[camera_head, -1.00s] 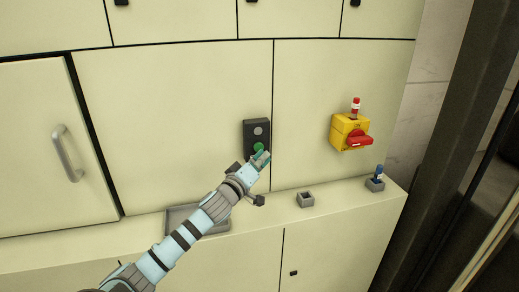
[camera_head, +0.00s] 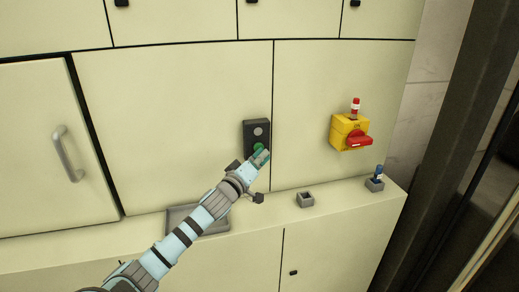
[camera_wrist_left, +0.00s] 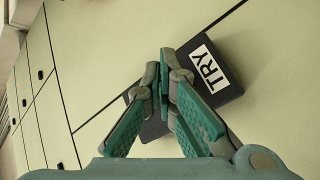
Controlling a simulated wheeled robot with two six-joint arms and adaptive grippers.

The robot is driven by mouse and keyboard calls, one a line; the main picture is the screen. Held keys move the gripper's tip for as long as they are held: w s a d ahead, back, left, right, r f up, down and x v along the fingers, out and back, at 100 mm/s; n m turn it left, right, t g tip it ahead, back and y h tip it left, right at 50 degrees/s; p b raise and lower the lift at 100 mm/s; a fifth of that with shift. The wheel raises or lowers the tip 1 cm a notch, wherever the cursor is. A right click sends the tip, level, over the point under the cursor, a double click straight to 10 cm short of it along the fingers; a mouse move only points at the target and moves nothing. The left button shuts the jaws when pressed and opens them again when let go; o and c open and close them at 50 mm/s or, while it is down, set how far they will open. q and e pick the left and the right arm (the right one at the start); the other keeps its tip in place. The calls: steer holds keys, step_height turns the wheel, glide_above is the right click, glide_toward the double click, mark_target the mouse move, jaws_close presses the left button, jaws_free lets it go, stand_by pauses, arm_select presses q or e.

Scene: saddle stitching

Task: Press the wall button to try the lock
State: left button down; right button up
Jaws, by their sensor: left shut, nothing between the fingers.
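The black button box (camera_head: 250,130) is mounted on the cream wall panel, with a grey round part above and a green button (camera_head: 259,147) below. My left gripper (camera_head: 263,156) is shut and empty, its fingertips right at the green button, partly covering it. I cannot tell whether they touch it. In the left wrist view the shut fingers (camera_wrist_left: 164,58) point at the box (camera_wrist_left: 222,85), which bears a white TRY label (camera_wrist_left: 209,69); the green button is hidden there. A yellow lock switch (camera_head: 343,128) with a red handle (camera_head: 359,141) is on the wall to the right, with a red-and-white padlock (camera_head: 355,106) on top.
A ledge runs below the panels. It holds a grey tray (camera_head: 178,217) behind my left arm, a small empty grey holder (camera_head: 306,200), and another holder (camera_head: 375,186) with a blue item (camera_head: 379,172). A cabinet door with a handle (camera_head: 68,153) is at left.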

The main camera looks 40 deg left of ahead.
arm_select(q)
steer(key=shift+w+a, duration=0.25)
steer(key=shift+a, duration=0.05)
stand_by(0.5)
stand_by(0.3)
steer(key=shift+s+d, duration=0.55)
steer(key=shift+d, duration=0.15)
steer(key=shift+s+d+b, duration=0.2)
steer(key=shift+s+d, duration=0.55)
steer(key=shift+d, duration=0.3)
steer(key=shift+s+d+b, duration=0.2)
steer(key=shift+s+d, duration=0.5)
steer(key=shift+d, duration=0.35)
